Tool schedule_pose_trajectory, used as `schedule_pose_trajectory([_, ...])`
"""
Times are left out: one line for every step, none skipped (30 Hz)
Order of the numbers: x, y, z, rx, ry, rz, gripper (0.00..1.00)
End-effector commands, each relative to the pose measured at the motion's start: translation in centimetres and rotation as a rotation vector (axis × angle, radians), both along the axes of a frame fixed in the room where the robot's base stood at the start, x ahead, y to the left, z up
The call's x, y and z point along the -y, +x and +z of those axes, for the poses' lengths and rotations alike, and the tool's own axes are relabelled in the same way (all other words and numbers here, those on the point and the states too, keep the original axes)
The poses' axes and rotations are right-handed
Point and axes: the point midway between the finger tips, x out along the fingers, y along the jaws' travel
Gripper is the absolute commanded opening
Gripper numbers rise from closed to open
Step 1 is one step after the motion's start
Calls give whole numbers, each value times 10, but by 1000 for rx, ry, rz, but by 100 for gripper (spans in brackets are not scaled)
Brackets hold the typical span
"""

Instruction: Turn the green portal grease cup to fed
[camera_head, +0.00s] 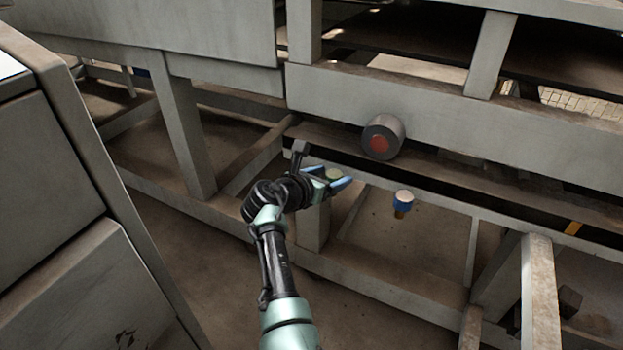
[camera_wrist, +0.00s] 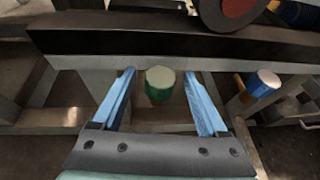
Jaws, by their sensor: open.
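The green grease cup (camera_wrist: 159,86) has a pale top and a green side. In the wrist view it stands between the two blue fingers of my gripper (camera_wrist: 162,92), with a gap on each side. My gripper is open, and I see no contact with the cup. In the head view the green cup (camera_head: 333,174) shows between the fingertips of my gripper (camera_head: 336,181), at the beam's front, its lower part hidden. A blue grease cup (camera_head: 403,201) with a pale top and brass-coloured base is to the right; the blue cup also shows in the wrist view (camera_wrist: 264,83).
A grey roller end with a red centre (camera_head: 380,140) sticks out above the cups. A long grey beam (camera_head: 450,110) runs behind it. A grey cabinet (camera_head: 60,200) stands at the left. A post (camera_head: 540,290) rises at the lower right.

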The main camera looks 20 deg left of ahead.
Motion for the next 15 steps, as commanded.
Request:
schedule_pose_trajectory([-1,-7,7,-2,2,1,76])
schedule_pose_trajectory([-1,-11,10,-2,3,1,76])
schedule_pose_trajectory([-2,-17,12,-3,3,0,76])
schedule_pose_trajectory([-3,-22,14,-2,3,0,76])
schedule_pose_trajectory([-4,-27,16,-2,2,1,76])
schedule_pose_trajectory([-5,-33,19,-2,1,0,76])
schedule_pose_trajectory([-6,-38,20,-2,2,1,76])
schedule_pose_trajectory([-7,-43,23,-2,2,1,76])
schedule_pose_trajectory([-8,-50,25,-3,2,0,76])
schedule_pose_trajectory([-8,-55,27,-3,2,0,76])
schedule_pose_trajectory([-8,-60,29,-3,1,0,76])
schedule_pose_trajectory([-10,-66,32,-2,0,0,76])
schedule_pose_trajectory([-11,-71,34,-2,1,0,76])
schedule_pose_trajectory([-11,-76,35,-3,1,0,76])
schedule_pose_trajectory([-12,-81,37,-3,1,0,76])
